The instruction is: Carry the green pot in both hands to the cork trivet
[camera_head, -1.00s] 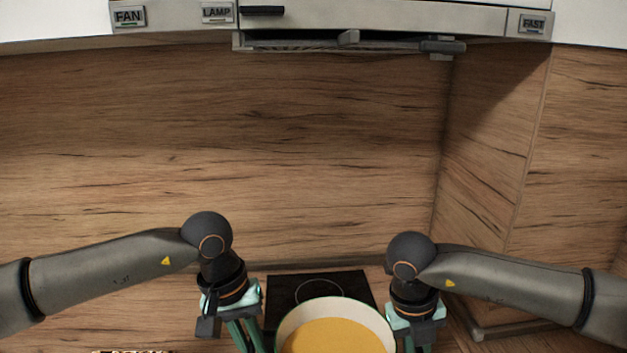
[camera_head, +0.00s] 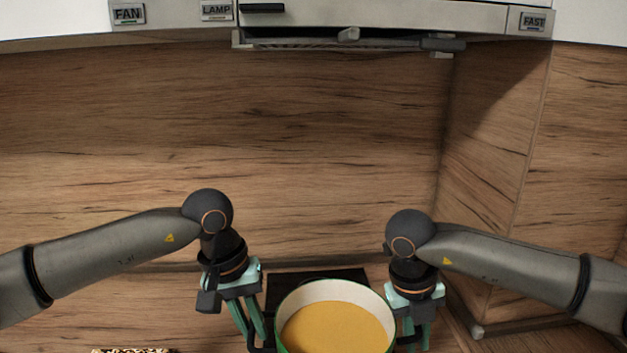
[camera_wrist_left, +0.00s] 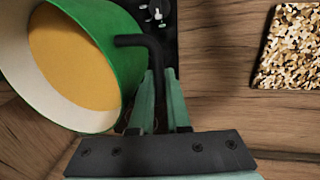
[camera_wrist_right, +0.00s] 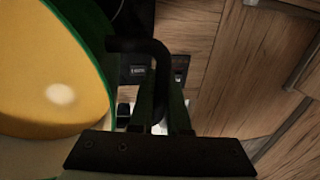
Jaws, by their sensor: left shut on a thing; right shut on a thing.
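The green pot (camera_head: 376,303), cream inside and holding yellow-orange contents (camera_head: 338,330), is between my two grippers at the bottom of the head view. My left gripper (camera_wrist_left: 160,85) is shut on the pot's black left handle (camera_wrist_left: 140,42). My right gripper (camera_wrist_right: 163,90) is shut on its black right handle (camera_wrist_right: 140,46). The pot looks level in the head view and overlaps the dark hob; its underside is hidden. The speckled cork trivet (camera_wrist_left: 294,48) lies on the wooden counter in the left wrist view; only its edge (camera_head: 132,350) shows at the bottom left of the head view.
The dark hob (camera_head: 290,283) lies behind the pot. A range hood (camera_head: 380,18) hangs above. A wooden splashback (camera_head: 220,130) is behind, and a side panel (camera_head: 490,180) stands to the right. The counter beside the trivet is clear (camera_wrist_left: 225,60).

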